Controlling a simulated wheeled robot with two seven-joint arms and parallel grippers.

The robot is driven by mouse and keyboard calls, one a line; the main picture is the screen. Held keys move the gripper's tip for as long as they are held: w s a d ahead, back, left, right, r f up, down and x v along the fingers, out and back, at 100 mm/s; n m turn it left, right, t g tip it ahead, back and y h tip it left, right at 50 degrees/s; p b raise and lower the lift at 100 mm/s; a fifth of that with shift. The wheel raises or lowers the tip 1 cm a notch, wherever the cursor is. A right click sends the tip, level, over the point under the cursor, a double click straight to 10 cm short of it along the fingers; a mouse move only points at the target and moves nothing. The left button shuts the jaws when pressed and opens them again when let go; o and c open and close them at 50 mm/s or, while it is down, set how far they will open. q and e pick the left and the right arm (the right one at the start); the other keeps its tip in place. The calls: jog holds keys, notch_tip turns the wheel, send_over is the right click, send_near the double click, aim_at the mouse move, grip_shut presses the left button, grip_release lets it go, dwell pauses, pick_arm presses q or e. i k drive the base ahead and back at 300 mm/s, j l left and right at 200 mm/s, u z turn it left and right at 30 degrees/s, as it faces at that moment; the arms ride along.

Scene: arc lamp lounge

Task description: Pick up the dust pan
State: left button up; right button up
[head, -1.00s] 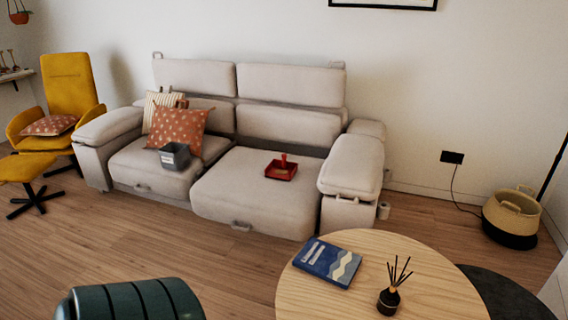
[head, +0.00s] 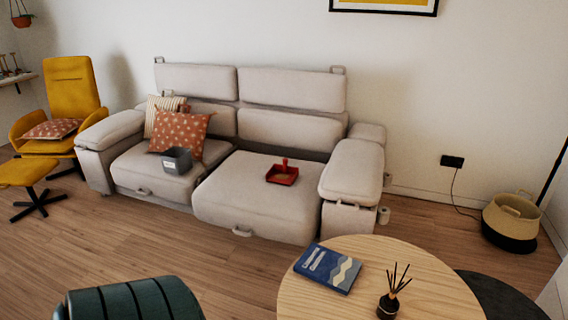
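A red dust pan (head: 282,174) with an upright red handle lies on the right seat cushion of the light grey sofa (head: 255,203). Nothing is touching it from above, and its whole shape shows. Neither of my grippers shows in the head view.
A grey bin (head: 177,160) and patterned pillows (head: 181,132) are on the sofa's left seat. A round wooden table (head: 415,285) with a blue book (head: 327,268) and a reed diffuser (head: 389,303) stands front right. A dark green ribbed object (head: 130,302) is front left. Wooden floor (head: 235,272) is clear before the sofa.

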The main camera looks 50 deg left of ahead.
aim_at(284, 175)
jog(key=j+u, duration=0.15)
jog(key=j, duration=0.3)
jog(key=j+u, duration=0.15)
jog(key=j, duration=0.25)
jog(key=j+u, duration=0.2)
jog(key=j, duration=0.25)
jog(key=i+j+u, duration=0.15)
jog(key=j, duration=0.25)
jog(key=i+j+u, duration=0.15)
jog(key=j, duration=0.3)
jog(key=j+u, duration=0.15)
jog(key=j, duration=0.25)
jog(key=i+j+u, duration=0.2)
jog(key=j, duration=0.2)
